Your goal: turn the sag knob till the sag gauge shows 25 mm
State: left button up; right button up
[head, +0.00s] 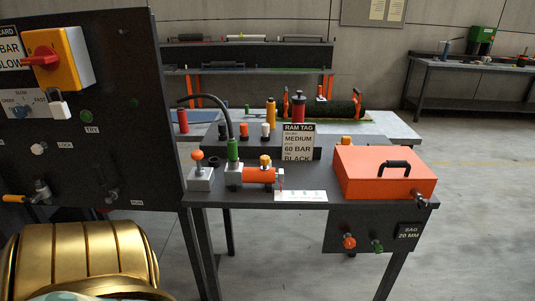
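The sag gauge (408,232) is a small black display at the right of the dark panel under the bench. It reads "SAG 20 MM". Two knobs stick out of that panel to its left: a red-orange knob (349,241) and a green knob (377,247). No label is readable on either knob, so I cannot tell which one is the sag knob. Neither of my grippers is in view, and nothing touches the knobs.
An orange box (385,172) with a black handle sits on the dark bench (235,197) above the panel. A tall black control panel (120,150) fills the left. Floor right of the bench is clear.

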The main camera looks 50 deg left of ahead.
aim_at(349, 242)
jog(key=u, duration=1.35)
